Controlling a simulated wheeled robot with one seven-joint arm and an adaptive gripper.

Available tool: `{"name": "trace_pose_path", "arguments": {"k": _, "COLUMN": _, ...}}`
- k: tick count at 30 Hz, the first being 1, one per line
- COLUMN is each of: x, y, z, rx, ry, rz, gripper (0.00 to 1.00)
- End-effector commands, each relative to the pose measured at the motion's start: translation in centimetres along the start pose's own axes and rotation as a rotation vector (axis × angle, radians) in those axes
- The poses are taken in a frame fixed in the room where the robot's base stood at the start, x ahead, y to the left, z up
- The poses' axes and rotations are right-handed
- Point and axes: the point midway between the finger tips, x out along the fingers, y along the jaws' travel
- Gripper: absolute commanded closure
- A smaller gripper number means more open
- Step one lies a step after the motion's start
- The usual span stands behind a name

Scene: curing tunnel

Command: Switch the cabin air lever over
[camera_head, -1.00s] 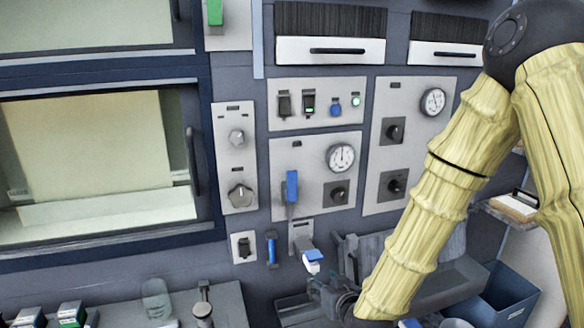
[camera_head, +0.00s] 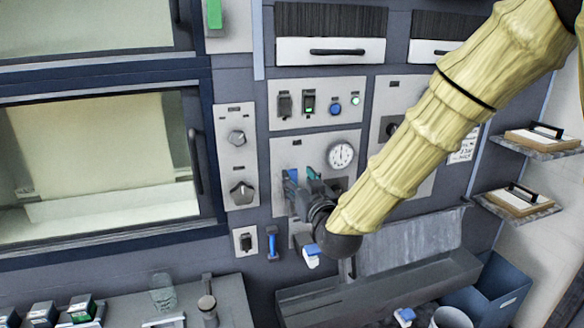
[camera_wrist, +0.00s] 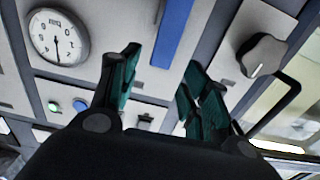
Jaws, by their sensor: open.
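A blue lever handle (camera_head: 292,176) stands upright on the grey panel (camera_head: 281,151) with a round gauge. No readable label marks it as the cabin air lever. My gripper (camera_head: 304,181) is in front of this panel and hides the lever's lower part. In the wrist view the blue handle (camera_wrist: 173,32) lies beyond the two green fingers, in line with the gap between them. My gripper (camera_wrist: 160,58) is open there, with nothing held. I cannot tell how far the fingertips are from the handle.
The round gauge (camera_head: 341,155) is just right of my gripper. Knobs (camera_head: 240,191) are on the strip to the left. A small blue handle (camera_head: 271,243) and a blue-and-white part (camera_head: 311,257) are below. A blue bin (camera_head: 503,291) stands at lower right.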

Motion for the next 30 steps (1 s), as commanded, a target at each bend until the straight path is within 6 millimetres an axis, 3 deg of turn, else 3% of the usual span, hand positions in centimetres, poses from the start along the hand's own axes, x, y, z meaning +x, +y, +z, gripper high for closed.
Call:
{"name": "trace_pose_path", "arguments": {"k": 6, "x": 3.2, "y": -0.1, "z": -0.2, "rx": 0.0, "ry": -0.001, "rz": -0.001, "gripper": 0.54}}
{"name": "trace_pose_path", "arguments": {"k": 12, "x": 5.1, "y": 0.0, "z": -0.1, "rx": 0.0, "ry": -0.001, "rz": -0.001, "gripper": 0.54}}
{"name": "trace_pose_path", "arguments": {"k": 24, "x": 5.7, "y": 0.0, "z": 0.0, "rx": 0.0, "ry": 0.0, "rz": 0.0, "gripper": 0.54}}
{"name": "trace_pose_path", "arguments": {"k": 26, "x": 5.7, "y": 0.0, "z": 0.0, "rx": 0.0, "ry": 0.0, "rz": 0.0, "gripper": 0.61}}
{"name": "trace_pose_path", "arguments": {"k": 30, "x": 5.7, "y": 0.0, "z": 0.0, "rx": 0.0, "ry": 0.0, "rz": 0.0, "gripper": 0.86}}
